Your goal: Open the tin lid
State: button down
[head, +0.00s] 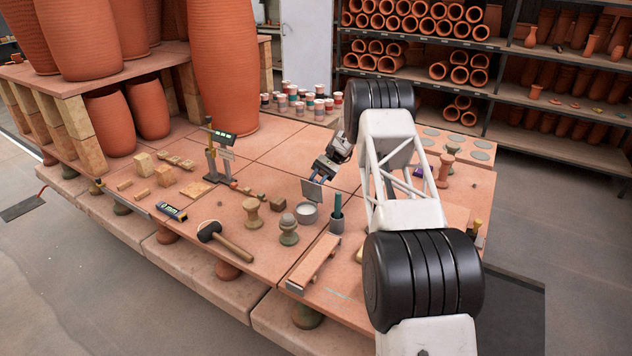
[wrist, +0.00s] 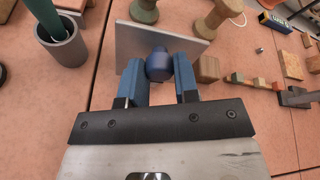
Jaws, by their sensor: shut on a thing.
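My gripper (head: 320,175) is shut on a small blue knob (wrist: 159,66), with one blue finger on each side of it. The knob is on a flat grey plate (wrist: 130,45), which looks like the lid. The plate is tilted up steeply, and in the head view it (head: 312,191) stands at the back of a round grey pot with a pale inside (head: 307,214), which appears to be the tin. I cannot tell whether plate and pot touch or are joined. In the wrist view the plate hides the pot.
A dark grey cup (head: 336,225) holding a green-handled tool stands right of the pot. A green-grey stand (head: 288,236) and a tan spool (head: 253,214) stand to the left. A mallet (head: 228,240) and wooden blocks (head: 145,163) lie farther left. A wooden board (head: 314,262) lies in front.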

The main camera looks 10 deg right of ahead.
jog(key=c, duration=0.8)
grip_release()
jog(key=shift+c, duration=0.2)
jog(key=shift+a+r, duration=0.1)
